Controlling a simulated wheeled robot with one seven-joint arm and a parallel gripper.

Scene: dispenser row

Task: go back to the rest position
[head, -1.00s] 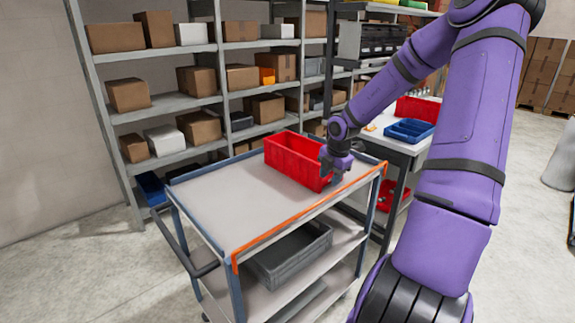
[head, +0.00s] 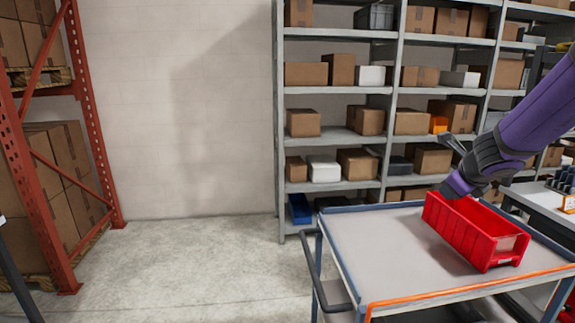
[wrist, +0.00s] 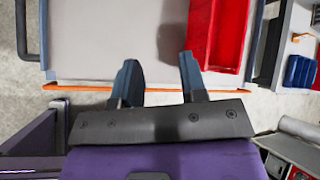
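My gripper (wrist: 159,76) shows in the wrist view with its two fingers apart and nothing between them, over the cart's orange-edged side. In the head view my gripper (head: 449,190) appears at the far left end of the red bin; the fingertips are hard to make out there. The red bin (head: 472,234) sits upright on the top shelf of the cart (head: 395,255). In the wrist view the red bin (wrist: 217,38) lies just right of and beyond the fingers, apart from them.
A grey shelf rack (head: 392,140) with several boxes stands behind the cart. A red pallet rack (head: 100,130) is at far left. The cart's dark handle (head: 318,272) sticks out to the left. Floor between rack and cart is clear. A side table (head: 545,200) stands at right.

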